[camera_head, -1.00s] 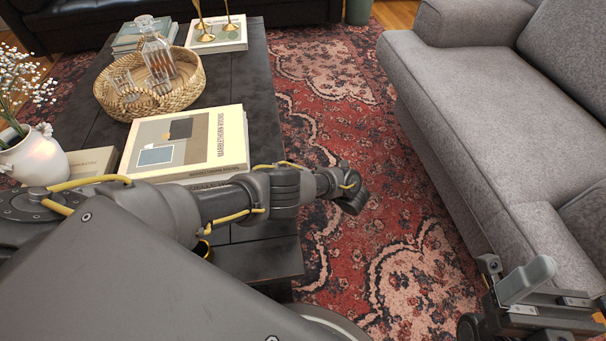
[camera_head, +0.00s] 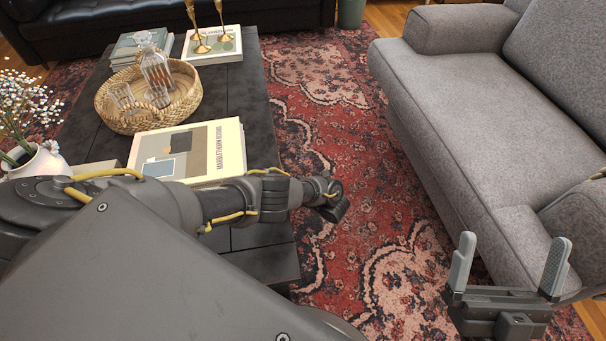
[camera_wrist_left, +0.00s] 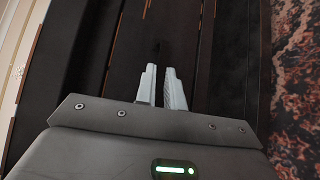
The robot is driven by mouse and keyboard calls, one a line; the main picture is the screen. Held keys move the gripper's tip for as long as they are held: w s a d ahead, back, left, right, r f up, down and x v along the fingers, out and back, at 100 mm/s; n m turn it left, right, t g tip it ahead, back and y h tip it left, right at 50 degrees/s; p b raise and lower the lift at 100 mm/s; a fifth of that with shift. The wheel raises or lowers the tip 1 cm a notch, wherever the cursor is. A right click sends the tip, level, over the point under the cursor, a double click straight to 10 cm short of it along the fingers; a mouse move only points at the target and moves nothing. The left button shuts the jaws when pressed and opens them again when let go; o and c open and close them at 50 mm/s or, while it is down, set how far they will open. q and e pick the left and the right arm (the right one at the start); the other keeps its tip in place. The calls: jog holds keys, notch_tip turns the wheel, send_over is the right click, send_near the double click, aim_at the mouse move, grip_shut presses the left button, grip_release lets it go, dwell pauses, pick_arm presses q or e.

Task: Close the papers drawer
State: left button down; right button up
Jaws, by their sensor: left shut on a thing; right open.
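The dark wooden coffee table (camera_head: 228,110) stands at the left in the head view, and my left arm reaches over its near end. I cannot make out the papers drawer's front or how far it stands out in the head view. In the left wrist view, my left gripper (camera_wrist_left: 162,85) points at dark wooden boards (camera_wrist_left: 190,40). Its pale fingers are close together with a narrow gap, shut on a small dark part that I take for the drawer's handle, mostly hidden. My right gripper (camera_head: 511,262) is open and empty, low at the right beside the sofa.
A grey sofa (camera_head: 460,120) stands at the right, close to my right gripper. Red patterned rug (camera_head: 340,130) lies clear between it and the table. On the table are a book (camera_head: 228,150), a woven tray (camera_head: 115,118) with a decanter (camera_head: 155,75), and a white vase (camera_head: 40,165).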

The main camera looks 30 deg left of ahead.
pick_arm(q)
jog(key=shift+s+a+f, duration=0.1)
jog(key=shift+s+a, duration=0.1)
jog(key=shift+s, duration=0.05)
pick_arm(e)
jog(key=shift+w+d+f+g, duration=0.15)
jog(key=shift+d+f+g, duration=0.25)
pick_arm(q)
jog(key=c, duration=1.5)
grip_release()
jog(key=shift+s+a, duration=0.1)
jog(key=shift+a, duration=0.05)
pick_arm(e)
jog(key=shift+a, duration=0.2)
pick_arm(q)
jog(key=d+r, duration=0.1)
jog(key=d, duration=1)
jog(key=shift+s+r, duration=0.3)
pick_arm(e)
jog(key=shift+d+r, duration=0.15)
